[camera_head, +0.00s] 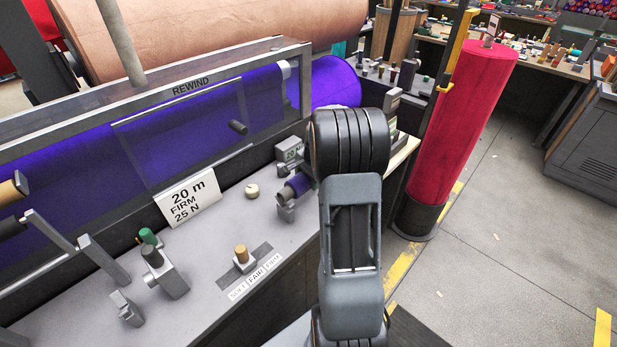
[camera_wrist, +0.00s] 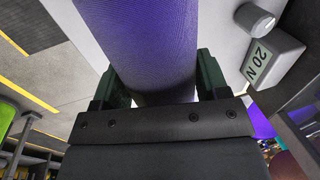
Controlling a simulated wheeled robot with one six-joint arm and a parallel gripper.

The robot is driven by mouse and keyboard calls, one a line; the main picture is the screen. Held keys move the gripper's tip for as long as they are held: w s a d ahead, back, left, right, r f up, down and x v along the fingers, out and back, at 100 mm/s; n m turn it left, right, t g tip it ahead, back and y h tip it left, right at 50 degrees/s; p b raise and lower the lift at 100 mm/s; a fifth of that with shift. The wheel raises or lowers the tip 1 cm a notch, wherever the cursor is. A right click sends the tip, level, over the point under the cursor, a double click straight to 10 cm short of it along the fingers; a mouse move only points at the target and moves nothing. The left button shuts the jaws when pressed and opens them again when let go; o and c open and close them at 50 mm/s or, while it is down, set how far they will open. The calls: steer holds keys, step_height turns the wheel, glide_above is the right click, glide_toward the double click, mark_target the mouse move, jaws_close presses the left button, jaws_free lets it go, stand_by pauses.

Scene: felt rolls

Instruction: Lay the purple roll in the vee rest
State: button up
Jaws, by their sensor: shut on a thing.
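The purple roll (camera_head: 299,184) shows as a short piece left of my arm in the head view; the rest of it is hidden. In the wrist view the purple roll (camera_wrist: 150,40) fills the space between the dark green fingers of my gripper (camera_wrist: 158,88), which is shut on it; its far end is out of frame. In the head view my gripper is hidden behind my arm. A small grey block (camera_head: 287,210) stands on the bench just under the visible roll end. It may be part of the vee rest; I cannot tell whether they touch.
The grey bench (camera_head: 215,235) carries a "20 m FIRM 25 N" card (camera_head: 187,197), a white knob (camera_head: 252,191), a brass-topped control (camera_head: 242,258) and a green-topped fitting (camera_head: 160,270). A "20 N" box (camera_wrist: 270,58) is close right of the roll. A tall red roll (camera_head: 465,130) stands right of the bench.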

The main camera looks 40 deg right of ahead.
steer(key=shift+b+x, duration=0.6)
steer(key=shift+x, duration=0.2)
stand_by(0.8)
steer(key=shift+s+d, duration=0.1)
steer(key=shift+s, duration=0.1)
steer(key=o, duration=1.3)
steer(key=v, duration=1.3)
steer(key=shift+r+b, duration=0.4)
